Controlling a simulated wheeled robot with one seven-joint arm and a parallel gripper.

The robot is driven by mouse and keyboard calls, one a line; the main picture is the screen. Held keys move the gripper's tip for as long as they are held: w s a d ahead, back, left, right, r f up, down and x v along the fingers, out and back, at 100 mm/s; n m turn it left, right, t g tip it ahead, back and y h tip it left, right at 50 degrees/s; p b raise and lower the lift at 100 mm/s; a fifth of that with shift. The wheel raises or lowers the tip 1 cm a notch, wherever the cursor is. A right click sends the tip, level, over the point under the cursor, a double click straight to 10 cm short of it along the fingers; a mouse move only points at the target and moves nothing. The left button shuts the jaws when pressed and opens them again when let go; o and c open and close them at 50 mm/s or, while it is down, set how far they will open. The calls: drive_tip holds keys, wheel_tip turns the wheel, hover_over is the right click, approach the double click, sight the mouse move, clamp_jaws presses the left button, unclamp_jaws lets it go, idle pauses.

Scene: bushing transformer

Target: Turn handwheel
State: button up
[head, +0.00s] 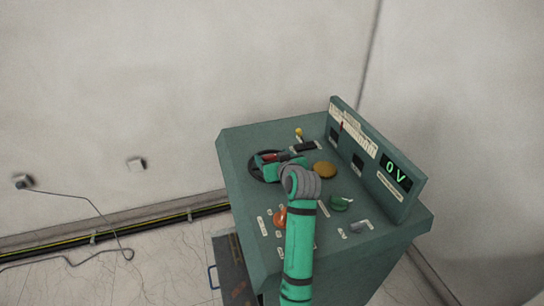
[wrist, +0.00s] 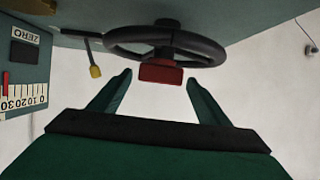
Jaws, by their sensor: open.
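The handwheel is a black ring (wrist: 205,47) with a red block-like part (wrist: 160,73) at its near side in the wrist view. In the head view the wheel (head: 257,172) lies on the left of the console top, partly hidden by my gripper (head: 270,158). In the wrist view my gripper (wrist: 155,85) is open, its two green fingers on either side of and just short of the red part. I cannot tell whether a finger touches it.
The green console (head: 240,140) has a raised panel with a display reading 0V (head: 397,172). An orange-brown knob (head: 325,170), a green knob (head: 341,203), a red-orange knob (head: 280,217) and a yellow-tipped lever (head: 299,132) stand on its top. A cable (head: 75,195) lies left.

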drive_tip(key=shift+w+a+f, duration=0.15)
drive_tip(key=shift+w+f, duration=0.1)
drive_tip(key=shift+w, duration=0.35)
drive_tip(key=c, duration=1.5)
drive_tip(key=shift+n+y, duration=0.4)
